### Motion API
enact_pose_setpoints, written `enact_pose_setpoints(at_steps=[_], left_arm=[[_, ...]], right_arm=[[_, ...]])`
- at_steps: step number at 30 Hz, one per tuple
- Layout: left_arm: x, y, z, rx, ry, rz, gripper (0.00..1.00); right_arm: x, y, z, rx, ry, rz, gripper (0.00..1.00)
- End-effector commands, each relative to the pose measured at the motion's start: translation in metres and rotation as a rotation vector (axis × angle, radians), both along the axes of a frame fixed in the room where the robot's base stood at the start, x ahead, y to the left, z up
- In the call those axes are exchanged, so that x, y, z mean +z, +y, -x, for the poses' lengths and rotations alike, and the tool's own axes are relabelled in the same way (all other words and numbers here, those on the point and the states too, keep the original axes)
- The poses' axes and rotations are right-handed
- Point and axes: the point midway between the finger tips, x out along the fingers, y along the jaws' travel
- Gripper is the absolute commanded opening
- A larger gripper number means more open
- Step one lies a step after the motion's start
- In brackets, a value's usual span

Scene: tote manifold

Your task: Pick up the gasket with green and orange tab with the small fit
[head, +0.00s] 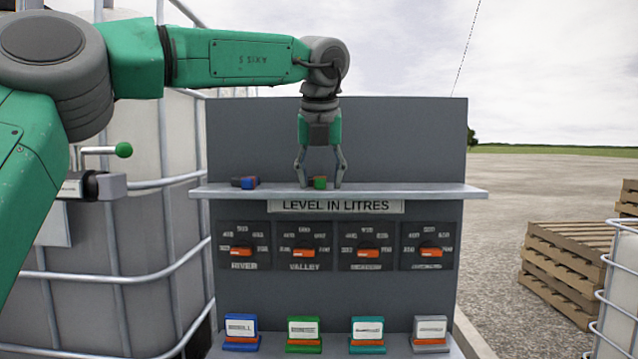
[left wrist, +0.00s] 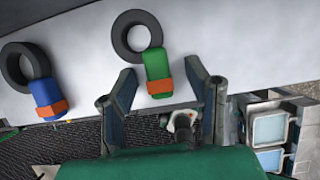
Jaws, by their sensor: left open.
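The gasket with a green and orange tab (head: 319,183) lies on the shelf in the head view. In the left wrist view its black ring (left wrist: 130,35) points away from me and its tab (left wrist: 157,68) points toward my gripper. My left gripper (head: 320,184) points down over it in the head view. In the left wrist view my left gripper (left wrist: 163,85) is open, with one finger on each side of the tab and a gap on both sides. I cannot tell whether the fingertips touch the shelf. My right gripper is not in view.
A gasket with a blue and orange tab (left wrist: 47,97) lies to the left on the shelf (head: 420,190). Below are several dials (head: 304,250) and several coloured labelled blocks (head: 303,332). A caged tank (head: 140,240) stands left; pallets (head: 565,262) are right. The shelf's right part is clear.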

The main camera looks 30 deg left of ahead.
Motion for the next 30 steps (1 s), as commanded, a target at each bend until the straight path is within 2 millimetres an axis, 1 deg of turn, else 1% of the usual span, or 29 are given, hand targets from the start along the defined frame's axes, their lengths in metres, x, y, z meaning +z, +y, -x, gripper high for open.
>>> enact_pose_setpoints(at_steps=[3,4,5,6,7,16,20,25,30], left_arm=[[0.001,0.000,0.001,0.001,-0.002,0.001,0.43],[0.001,0.000,0.001,0.001,-0.001,0.000,0.36],[0.001,0.000,0.001,0.001,-0.001,0.000,0.26],[0.001,0.000,0.001,0.001,-0.001,0.000,0.11],[0.001,0.000,0.001,0.001,-0.001,0.000,0.01],[0.001,0.000,0.000,0.001,0.000,0.000,0.00],[0.004,0.000,0.000,0.002,-0.001,0.000,0.00],[0.019,0.000,0.000,0.002,-0.004,0.000,0.00],[0.047,0.000,-0.001,0.003,-0.004,0.001,0.00]], right_arm=[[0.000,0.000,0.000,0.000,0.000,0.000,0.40],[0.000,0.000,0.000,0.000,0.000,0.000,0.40],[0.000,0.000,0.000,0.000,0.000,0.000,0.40],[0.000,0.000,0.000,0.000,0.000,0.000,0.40],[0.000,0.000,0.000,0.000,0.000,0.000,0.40],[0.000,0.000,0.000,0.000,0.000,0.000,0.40],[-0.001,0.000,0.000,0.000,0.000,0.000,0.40],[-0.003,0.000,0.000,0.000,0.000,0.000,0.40],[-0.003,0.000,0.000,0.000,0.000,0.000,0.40]])
